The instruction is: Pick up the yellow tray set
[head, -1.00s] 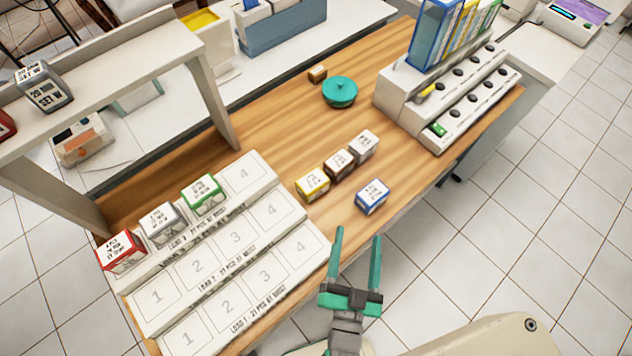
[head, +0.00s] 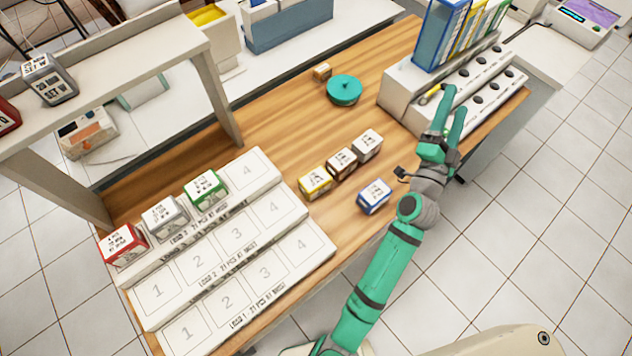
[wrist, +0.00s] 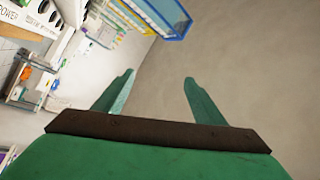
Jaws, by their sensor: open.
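A small white-topped box with yellow sides (head: 315,182) sits on the wooden table, at the left end of a short row. A brown box (head: 342,163) and a greyish box (head: 367,145) stand beside it, and a blue box (head: 374,196) stands apart in front. My gripper (head: 455,100) is open and empty, above or near the right-hand white rack, well to the right of the yellow box. In the wrist view, my open fingers (wrist: 159,80) have nothing between them; the yellow box does not show there.
A stepped white rack with numbered places (head: 230,235) holds red, grey and green boxes at its back. A teal round container (head: 344,90) stands farther back. The white rack (head: 480,100) carries knobs, with upright coloured folders (head: 440,35) behind. A shelf frame (head: 215,95) stands at left.

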